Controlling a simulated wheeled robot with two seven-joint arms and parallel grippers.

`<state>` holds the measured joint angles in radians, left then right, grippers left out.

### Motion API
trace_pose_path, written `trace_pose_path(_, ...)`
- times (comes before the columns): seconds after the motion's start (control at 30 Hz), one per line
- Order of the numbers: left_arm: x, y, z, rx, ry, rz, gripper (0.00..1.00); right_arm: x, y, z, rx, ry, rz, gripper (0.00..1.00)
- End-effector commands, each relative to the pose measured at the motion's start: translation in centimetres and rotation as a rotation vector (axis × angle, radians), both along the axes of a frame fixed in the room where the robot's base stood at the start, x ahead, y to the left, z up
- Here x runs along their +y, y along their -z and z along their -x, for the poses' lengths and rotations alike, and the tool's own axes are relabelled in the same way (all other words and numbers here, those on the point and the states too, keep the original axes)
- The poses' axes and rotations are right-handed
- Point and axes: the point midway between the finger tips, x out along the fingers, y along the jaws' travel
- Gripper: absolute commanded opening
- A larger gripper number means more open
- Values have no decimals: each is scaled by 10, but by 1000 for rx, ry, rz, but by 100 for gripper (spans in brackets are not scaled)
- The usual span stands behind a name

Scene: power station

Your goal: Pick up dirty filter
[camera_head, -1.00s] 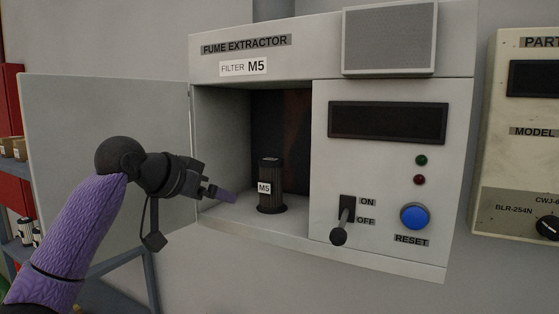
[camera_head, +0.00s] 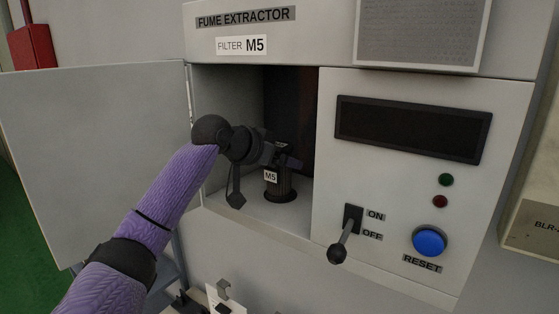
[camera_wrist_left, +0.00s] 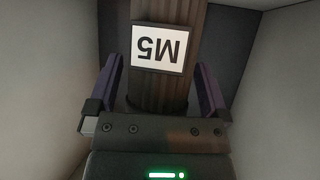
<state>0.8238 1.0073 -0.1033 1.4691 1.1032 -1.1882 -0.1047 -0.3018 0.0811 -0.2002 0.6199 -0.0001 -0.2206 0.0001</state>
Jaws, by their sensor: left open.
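The dirty filter (camera_head: 279,186) is a dark ribbed cylinder with a white M5 label, standing upright in the open compartment (camera_head: 232,190) of the fume extractor. My left gripper (camera_head: 288,161) is inside the compartment and hides the filter's upper part in the head view. In the left wrist view, the filter (camera_wrist_left: 165,92) stands between the two purple fingers of my left gripper (camera_wrist_left: 160,85). The fingers are open, with a gap visible on each side of the filter. My right gripper is not in view.
The extractor's door (camera_head: 95,150) is swung open to the left. An ON/OFF lever (camera_head: 338,252), a blue RESET button (camera_head: 429,240) and a dark display (camera_head: 408,128) are on the panel right of the compartment. The compartment's side walls are close to my left gripper.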

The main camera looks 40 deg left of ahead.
Motion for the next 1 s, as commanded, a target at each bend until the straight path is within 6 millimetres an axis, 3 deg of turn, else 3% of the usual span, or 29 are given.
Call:
trace_pose_path(0.17, 0, 2, 0, 0, 0, 0, 100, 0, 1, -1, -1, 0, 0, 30)
trace_pose_path(0.6, 0, 1, 0, 0, 0, 1, 9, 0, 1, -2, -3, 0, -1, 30)
trace_pose_path(0.87, 0, 0, 0, -1, 0, 0, 8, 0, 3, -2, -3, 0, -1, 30)
trace_pose_path(1.0, -1, -10, 4, -6, 0, 1, 8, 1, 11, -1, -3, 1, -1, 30)
